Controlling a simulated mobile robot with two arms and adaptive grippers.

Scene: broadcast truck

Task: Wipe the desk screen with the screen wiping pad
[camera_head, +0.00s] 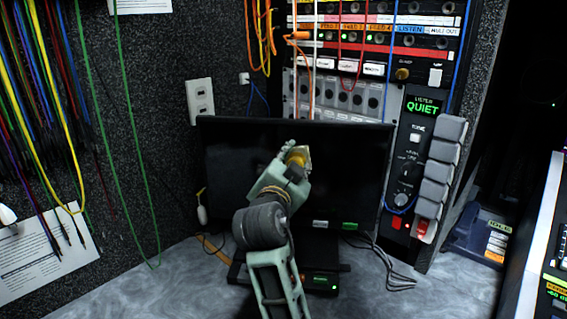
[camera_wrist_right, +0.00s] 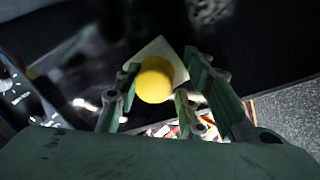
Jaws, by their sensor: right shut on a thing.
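The desk screen (camera_head: 350,165) is a dark, wide monitor standing at the back of the desk. My right gripper (camera_head: 296,166) is raised in front of its middle. It is shut on the screen wiping pad (camera_head: 302,155), which has a pale flat face and a yellow knob. In the right wrist view the yellow knob (camera_wrist_right: 154,80) sits between the fingers of my right gripper (camera_wrist_right: 153,92), with the pale pad (camera_wrist_right: 160,50) beyond it, close to the dark screen (camera_wrist_right: 250,35). I cannot tell if the pad touches the screen. My left gripper is not in view.
Coloured cables (camera_head: 60,110) hang on the left wall. A rack panel (camera_head: 380,40) with several buttons and knobs rises behind the screen. The desk's front left (camera_head: 185,285) is clear.

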